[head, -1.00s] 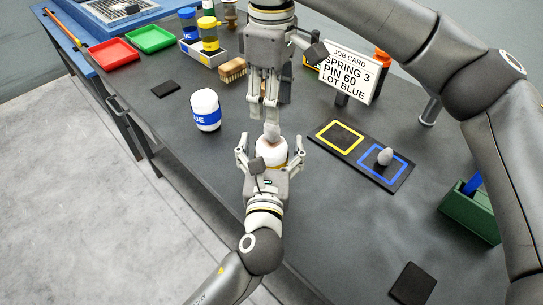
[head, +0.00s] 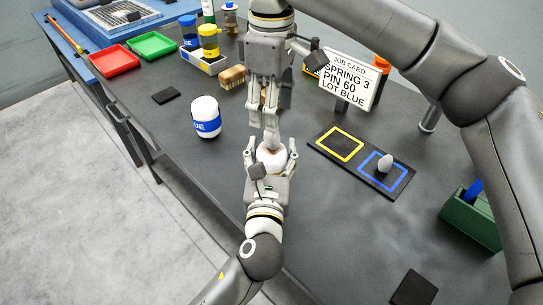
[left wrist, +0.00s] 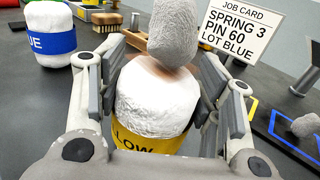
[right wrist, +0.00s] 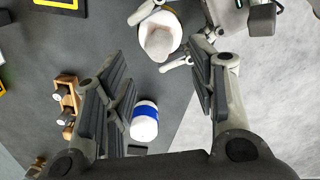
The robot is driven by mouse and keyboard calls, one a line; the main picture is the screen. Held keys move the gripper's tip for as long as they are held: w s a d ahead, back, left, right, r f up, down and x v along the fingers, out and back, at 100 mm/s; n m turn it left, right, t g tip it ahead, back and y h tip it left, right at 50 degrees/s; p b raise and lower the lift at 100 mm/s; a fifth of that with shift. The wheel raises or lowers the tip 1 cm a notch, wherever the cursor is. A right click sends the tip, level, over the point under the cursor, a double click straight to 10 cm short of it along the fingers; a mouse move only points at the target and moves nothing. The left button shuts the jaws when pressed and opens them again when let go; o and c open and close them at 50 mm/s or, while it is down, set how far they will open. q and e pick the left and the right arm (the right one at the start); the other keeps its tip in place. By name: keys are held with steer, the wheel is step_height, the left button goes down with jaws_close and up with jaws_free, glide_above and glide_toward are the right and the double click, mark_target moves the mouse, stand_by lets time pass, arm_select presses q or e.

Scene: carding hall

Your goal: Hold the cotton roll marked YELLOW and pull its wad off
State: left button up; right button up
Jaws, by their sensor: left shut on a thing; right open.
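The YELLOW cotton roll (left wrist: 158,98) is white with a yellow band, upright between the fingers of my left gripper (head: 271,155), which is shut on it. A grey, egg-shaped wad (left wrist: 173,32) sticks up from its top. In the right wrist view, this roll (right wrist: 166,20) and its wad (right wrist: 157,44) show beyond the fingers. My right gripper (head: 263,122) is open and empty, pointing down just above the wad. The BLUE cotton roll (head: 206,117) stands apart to the left. A black board (head: 358,164) has yellow and blue squares; a grey wad (head: 386,162) sits on the blue one.
A job card (head: 348,79) reads spring 3, pin 60, lot BLUE. A wooden brush (head: 232,77), a white box of jars (head: 205,62), red (head: 114,60) and green (head: 151,46) trays lie further back. A green bin (head: 470,222) stands at right. The front bench is mostly clear.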

mark_target(272, 135)
step_height(272, 135, up, 4)
steer(key=n, duration=0.3)
steer(key=shift+d, duration=0.1)
steer(key=shift+n, duration=0.3)
step_height(272, 135, down, 12)
steer(key=shift+r, duration=0.1)
jaws_close()
steer(key=shift+r, duration=0.2)
stand_by(0.9)
steer(key=shift+r, duration=0.9)
steer(key=shift+r, duration=0.1)
